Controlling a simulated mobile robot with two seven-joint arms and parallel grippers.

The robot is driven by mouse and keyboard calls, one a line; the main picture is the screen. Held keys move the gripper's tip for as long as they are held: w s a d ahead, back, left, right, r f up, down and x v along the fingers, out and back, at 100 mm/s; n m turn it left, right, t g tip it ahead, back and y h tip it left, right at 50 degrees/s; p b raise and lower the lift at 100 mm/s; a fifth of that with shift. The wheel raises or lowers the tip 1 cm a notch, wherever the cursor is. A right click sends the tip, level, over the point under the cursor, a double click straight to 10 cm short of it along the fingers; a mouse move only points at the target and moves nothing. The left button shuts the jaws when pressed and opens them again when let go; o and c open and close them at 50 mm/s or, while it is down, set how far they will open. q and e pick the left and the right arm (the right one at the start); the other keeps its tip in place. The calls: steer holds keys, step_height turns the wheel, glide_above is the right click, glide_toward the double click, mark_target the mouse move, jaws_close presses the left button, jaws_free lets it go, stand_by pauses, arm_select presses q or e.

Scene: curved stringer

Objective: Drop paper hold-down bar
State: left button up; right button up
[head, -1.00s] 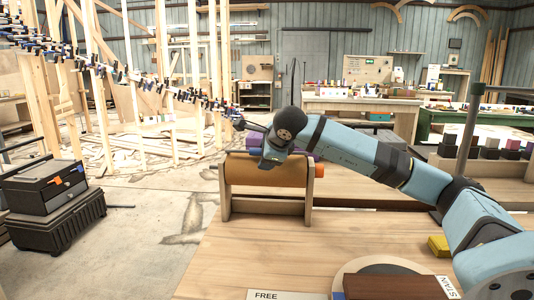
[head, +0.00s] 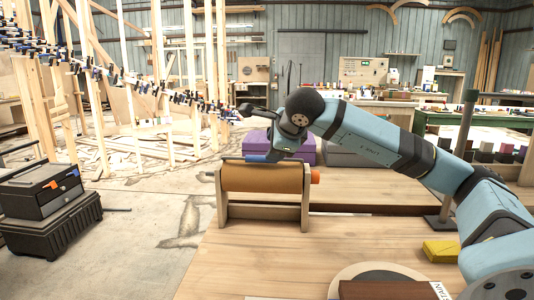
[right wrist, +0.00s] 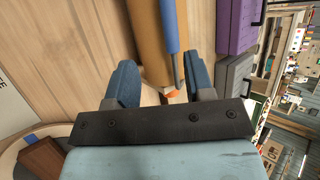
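The brown paper roll (head: 262,178) sits in a wooden stand (head: 262,212) on the workbench, with an orange knob (head: 315,176) at its right end. The blue hold-down bar (head: 232,159) lies along the top of the roll; my right gripper hides part of it. In the right wrist view, the bar (right wrist: 170,28) runs beside the roll (right wrist: 147,30). My right gripper (right wrist: 160,62) is open, with its two blue fingers apart on either side of the roll's end and the bar. No finger visibly closes on the bar. My left gripper is not in view.
A purple case (head: 305,146) stands behind the roll. A yellow block (head: 441,249) and a round disc with a brown block (head: 385,290) lie at the bench's front right. A post (head: 463,140) rises at right. Black toolboxes (head: 48,212) stand on the floor at left.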

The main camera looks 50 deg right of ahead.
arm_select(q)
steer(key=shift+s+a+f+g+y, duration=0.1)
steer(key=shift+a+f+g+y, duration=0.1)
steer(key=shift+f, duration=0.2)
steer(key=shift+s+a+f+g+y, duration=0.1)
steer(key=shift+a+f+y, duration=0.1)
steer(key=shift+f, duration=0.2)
arm_select(e)
steer(key=v, duration=0.4)
steer(key=shift+s+r, duration=0.15)
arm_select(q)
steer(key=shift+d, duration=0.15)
